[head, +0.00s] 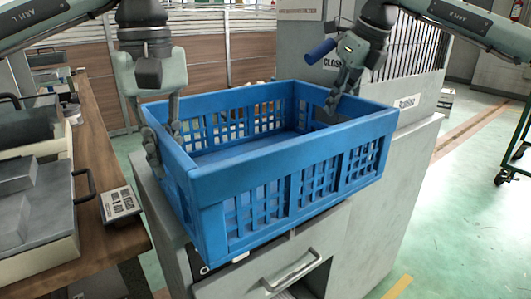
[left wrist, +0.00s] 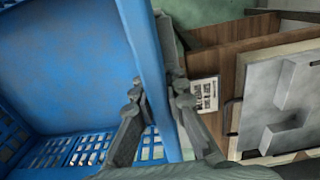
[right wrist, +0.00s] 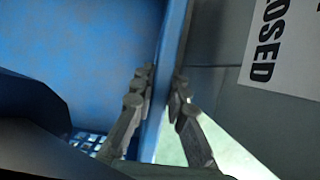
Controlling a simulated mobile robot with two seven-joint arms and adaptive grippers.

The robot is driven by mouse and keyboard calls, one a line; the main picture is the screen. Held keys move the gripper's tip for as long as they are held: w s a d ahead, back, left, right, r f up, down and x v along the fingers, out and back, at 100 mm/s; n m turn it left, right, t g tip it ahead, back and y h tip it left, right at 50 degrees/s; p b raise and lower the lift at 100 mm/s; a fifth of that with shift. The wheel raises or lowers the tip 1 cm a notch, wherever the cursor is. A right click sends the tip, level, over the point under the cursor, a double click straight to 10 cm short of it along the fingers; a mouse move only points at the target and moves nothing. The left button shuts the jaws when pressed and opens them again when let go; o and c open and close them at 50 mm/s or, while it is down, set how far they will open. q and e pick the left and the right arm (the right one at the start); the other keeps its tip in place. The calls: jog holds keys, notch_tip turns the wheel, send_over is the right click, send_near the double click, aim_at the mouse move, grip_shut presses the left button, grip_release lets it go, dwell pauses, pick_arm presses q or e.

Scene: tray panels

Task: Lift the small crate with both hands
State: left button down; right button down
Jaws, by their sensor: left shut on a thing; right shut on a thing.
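The small crate (head: 270,165) is blue plastic with lattice sides and looks empty. In the head view it is over the grey cabinet top; I cannot tell whether it touches the surface. My left gripper (head: 162,143) is shut on the crate's left wall, one finger inside and one outside. The left wrist view shows that wall (left wrist: 148,60) between the fingers (left wrist: 160,95). My right gripper (head: 340,98) is shut on the far right wall. The right wrist view shows that wall (right wrist: 172,50) between the fingers (right wrist: 160,90). The outer right finger is hidden in the head view.
A grey cabinet (head: 375,225) with a drawer handle (head: 292,270) is under the crate. A wooden bench (head: 100,165) with grey trays and a small sign (head: 120,204) stands close on the left. A grey machine with a "CLOSED" sign is behind. Open floor lies to the right.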

aim_at(161, 130)
pick_arm(q)
jog(key=shift+r, duration=0.15)
pick_arm(e)
jog(key=shift+r, duration=0.15)
